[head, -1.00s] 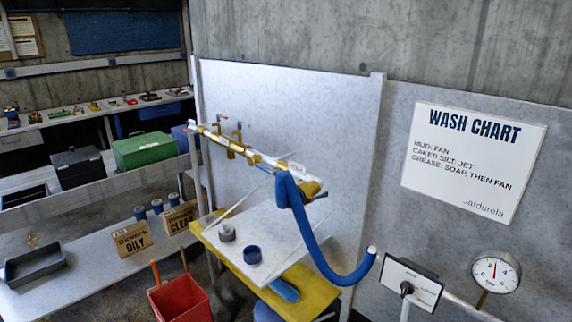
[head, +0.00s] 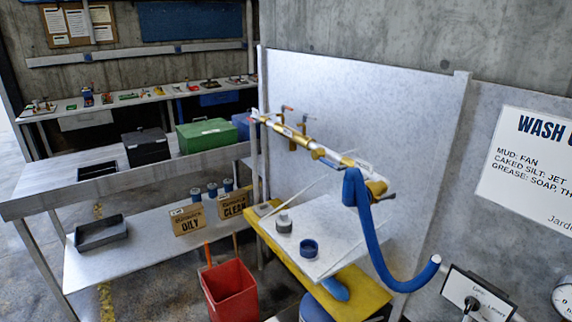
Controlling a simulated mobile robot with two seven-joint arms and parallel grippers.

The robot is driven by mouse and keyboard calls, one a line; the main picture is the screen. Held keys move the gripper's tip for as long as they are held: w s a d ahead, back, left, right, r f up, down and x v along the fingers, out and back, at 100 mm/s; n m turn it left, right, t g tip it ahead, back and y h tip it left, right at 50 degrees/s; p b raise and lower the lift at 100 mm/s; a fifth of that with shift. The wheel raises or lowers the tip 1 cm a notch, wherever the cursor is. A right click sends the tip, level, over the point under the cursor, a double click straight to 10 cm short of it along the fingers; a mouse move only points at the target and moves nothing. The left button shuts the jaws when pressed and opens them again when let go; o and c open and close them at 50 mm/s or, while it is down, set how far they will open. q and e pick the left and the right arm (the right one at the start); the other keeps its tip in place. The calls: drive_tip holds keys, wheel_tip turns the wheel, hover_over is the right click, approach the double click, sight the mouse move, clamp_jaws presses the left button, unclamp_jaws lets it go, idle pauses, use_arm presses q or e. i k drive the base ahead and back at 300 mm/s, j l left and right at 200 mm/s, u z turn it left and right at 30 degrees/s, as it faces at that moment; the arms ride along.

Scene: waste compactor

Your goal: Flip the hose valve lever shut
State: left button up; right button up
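A brass and white pipe (head: 300,136) runs along the pale panel. A thick blue hose (head: 366,232) hangs from its right end, curving down to a pale tip at lower right. A small blue lever (head: 327,163) sits on the pipe left of the hose, and a small dark lever (head: 390,196) sticks out at the brass end fitting (head: 376,187). I cannot tell which of these is the hose valve lever, nor whether it is open or shut. Red-handled taps (head: 287,108) stand farther left. Neither of my grippers is in view.
A white sloped board (head: 345,228) with a blue ring (head: 309,248) lies below the pipe, over a yellow bench (head: 358,292). A red bucket (head: 230,290) stands at front. A long workbench (head: 150,168) lies left, a dial gauge (head: 566,298) at lower right.

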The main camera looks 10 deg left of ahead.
sight(338, 168)
drive_tip(key=k+j, duration=0.1)
drive_tip(key=j, duration=0.25)
drive_tip(key=k+j, duration=0.1)
drive_tip(key=j, duration=0.25)
drive_tip(key=j+u, duration=0.1)
drive_tip(key=j, duration=0.25)
drive_tip(key=i+j+u, duration=0.1)
drive_tip(key=j, duration=0.25)
drive_tip(key=i+j, duration=0.1)
drive_tip(key=j, duration=0.25)
drive_tip(key=i+u, duration=0.15)
drive_tip(key=i, duration=0.35)
drive_tip(key=i+l+u, duration=0.15)
drive_tip(key=i, duration=0.35)
